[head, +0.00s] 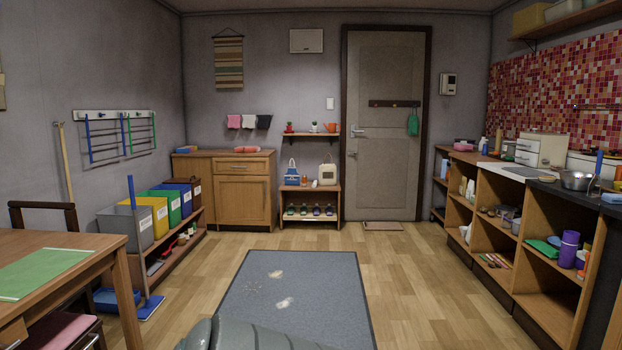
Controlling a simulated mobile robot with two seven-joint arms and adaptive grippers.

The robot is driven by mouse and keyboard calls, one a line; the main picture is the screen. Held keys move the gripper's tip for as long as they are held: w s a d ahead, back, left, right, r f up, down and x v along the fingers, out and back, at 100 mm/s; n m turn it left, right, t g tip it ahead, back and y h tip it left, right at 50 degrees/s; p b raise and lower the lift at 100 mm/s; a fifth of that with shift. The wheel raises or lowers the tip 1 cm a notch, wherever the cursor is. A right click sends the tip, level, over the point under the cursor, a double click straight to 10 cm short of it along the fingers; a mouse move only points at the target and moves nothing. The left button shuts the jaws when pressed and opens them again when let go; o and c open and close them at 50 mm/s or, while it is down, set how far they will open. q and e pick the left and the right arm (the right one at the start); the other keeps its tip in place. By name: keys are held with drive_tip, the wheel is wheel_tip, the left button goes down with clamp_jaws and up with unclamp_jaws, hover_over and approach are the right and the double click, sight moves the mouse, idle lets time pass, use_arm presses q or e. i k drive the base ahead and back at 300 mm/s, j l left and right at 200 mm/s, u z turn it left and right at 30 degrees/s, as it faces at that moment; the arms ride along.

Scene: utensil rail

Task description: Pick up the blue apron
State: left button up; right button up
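I cannot make out a blue apron in the head view. A dark rail with hooks (394,104) is on the grey door, and a small green item (413,124) hangs from its right end. A blue bag (292,173) stands on a low wooden shelf by the far wall. Neither of my grippers is in view. A grey rounded part at the bottom edge looks like part of my own body.
A grey mat (300,300) with pale spots lies on the floor ahead. A wooden table (85,243) and colored bins (153,217) stand left. An open-shelved counter (490,215) lines the right. The floor between is mostly clear.

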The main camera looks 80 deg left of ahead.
sight(292, 178)
drive_tip(key=u, duration=2.75)
drive_tip(key=i+z, duration=0.2)
drive_tip(key=i, duration=5.1)
drive_tip(key=l, duration=0.1)
